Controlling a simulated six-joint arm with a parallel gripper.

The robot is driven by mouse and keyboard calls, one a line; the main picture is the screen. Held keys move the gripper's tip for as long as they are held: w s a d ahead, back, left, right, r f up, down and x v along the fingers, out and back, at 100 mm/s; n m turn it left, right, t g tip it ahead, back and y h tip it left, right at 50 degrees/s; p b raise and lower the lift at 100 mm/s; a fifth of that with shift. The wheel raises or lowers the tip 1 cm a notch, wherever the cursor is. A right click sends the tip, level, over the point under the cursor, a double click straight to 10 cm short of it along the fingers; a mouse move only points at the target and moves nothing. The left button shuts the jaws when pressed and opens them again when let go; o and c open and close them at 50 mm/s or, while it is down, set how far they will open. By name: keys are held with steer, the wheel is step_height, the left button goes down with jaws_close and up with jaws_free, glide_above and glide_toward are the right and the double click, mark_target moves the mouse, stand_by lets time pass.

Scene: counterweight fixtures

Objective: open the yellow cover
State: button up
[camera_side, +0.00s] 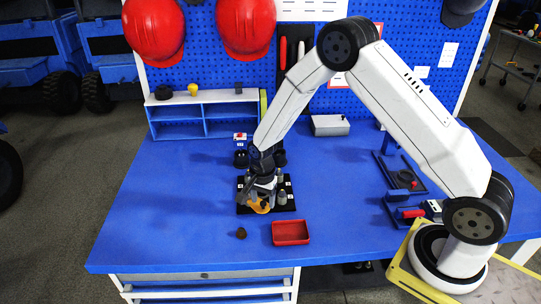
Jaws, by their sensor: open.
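The yellow cover (260,207) is a small rounded piece on a black fixture board (285,208) near the middle of the blue table. My gripper (259,197) points down over the board, right at the cover, and partly hides it. My gripper is open. I cannot tell whether its fingers touch the cover. What is under the cover is hidden.
A grey knob-like part (282,198) stands on the board just right of my gripper. A red tray (290,232) and a small dark piece (241,233) lie in front. Blue fixtures (402,180) stand at right. A shelf (207,119) stands at the back. The table's left side is clear.

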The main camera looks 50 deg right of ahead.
mark_target(263, 202)
step_height(263, 202, up, 6)
steer(key=shift+r, duration=0.85)
steer(key=shift+r, duration=0.1)
steer(key=s+r+n+t, duration=0.1)
steer(key=s+r+n, duration=0.2)
steer(key=s+n, duration=0.4)
steer(key=s+r+n+t, duration=0.1)
steer(key=s+r+n, duration=0.3)
steer(key=s+n, duration=0.3)
steer(key=s+a, duration=0.1)
steer(key=s, duration=0.2)
steer(key=shift+r+t, duration=0.25)
steer(key=shift+t, duration=0.05)
